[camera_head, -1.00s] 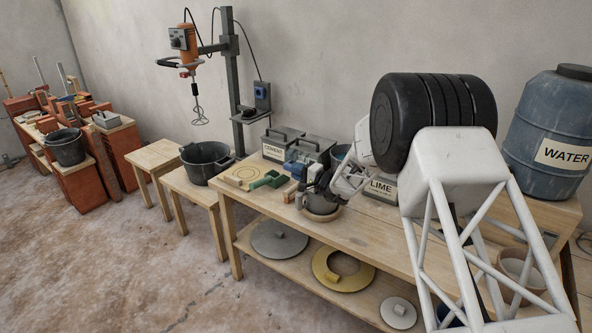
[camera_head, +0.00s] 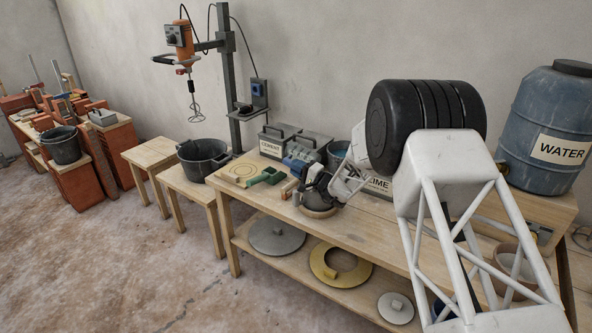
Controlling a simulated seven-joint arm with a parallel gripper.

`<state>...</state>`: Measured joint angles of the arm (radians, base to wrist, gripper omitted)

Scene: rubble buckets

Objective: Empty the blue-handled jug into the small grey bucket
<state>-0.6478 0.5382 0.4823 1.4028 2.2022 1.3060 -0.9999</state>
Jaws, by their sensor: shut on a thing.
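My gripper (camera_head: 318,181) is low over the middle of the long bench, at the end of my white lattice arm. It is shut on a grey vessel (camera_head: 316,204), which seems to be the jug. The gripper covers much of it, so I cannot make out a blue handle, its contents or its exact tilt. A round tan rim shows just below the vessel. A grey bucket (camera_head: 338,154) stands behind my gripper at the back of the bench, partly hidden; I cannot tell if it is the small grey bucket.
Labelled boxes (camera_head: 272,147) and a blue object (camera_head: 298,163) crowd the bench behind my gripper. A green tool (camera_head: 267,176) lies left. A black bucket (camera_head: 205,166) is on a stool under a hanging mixer (camera_head: 180,45). The water barrel (camera_head: 556,125) stands right.

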